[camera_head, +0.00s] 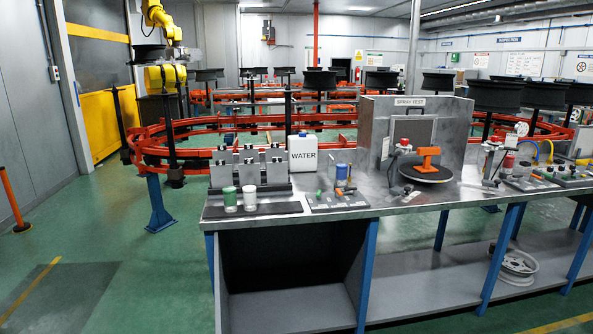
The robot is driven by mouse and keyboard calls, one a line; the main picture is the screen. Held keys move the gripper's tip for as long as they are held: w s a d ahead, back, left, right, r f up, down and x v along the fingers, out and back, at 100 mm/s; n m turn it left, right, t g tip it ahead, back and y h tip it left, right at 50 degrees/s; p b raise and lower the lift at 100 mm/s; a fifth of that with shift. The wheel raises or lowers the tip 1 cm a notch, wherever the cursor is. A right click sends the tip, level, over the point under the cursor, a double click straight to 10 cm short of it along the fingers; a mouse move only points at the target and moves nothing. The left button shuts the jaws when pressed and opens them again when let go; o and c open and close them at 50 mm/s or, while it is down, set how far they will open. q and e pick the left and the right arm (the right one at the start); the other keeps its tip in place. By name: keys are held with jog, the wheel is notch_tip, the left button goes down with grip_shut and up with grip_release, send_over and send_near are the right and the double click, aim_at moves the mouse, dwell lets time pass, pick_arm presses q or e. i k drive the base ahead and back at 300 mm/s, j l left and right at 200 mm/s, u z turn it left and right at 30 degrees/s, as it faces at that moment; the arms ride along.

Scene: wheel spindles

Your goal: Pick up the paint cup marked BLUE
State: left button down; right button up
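Two small paint cups stand side by side on a dark mat at the left front of the metal bench: one with a green top (230,198) and one that looks pale (249,198). A small item with blue on it (341,174) stands further right on the bench, by a tool tray; it may be a cup, but I cannot tell. No marking reading BLUE is legible at this size. Neither of my grippers is in view.
A white WATER jug (303,153) stands behind the cups. Grey metal blocks (248,164) stand at the left. A tool tray (338,203), a spray test booth (412,118) and an orange part on a turntable (426,174) lie rightward.

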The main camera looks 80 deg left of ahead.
aim_at(342, 169)
jog(key=i+j+u, duration=0.2)
jog(key=u, duration=0.25)
jog(key=i+u, duration=0.7)
jog(key=u, duration=0.2)
jog(key=i+l+u, duration=0.15)
jog(key=i+u, duration=0.3)
jog(key=i+l+u, duration=0.15)
jog(key=u, duration=0.3)
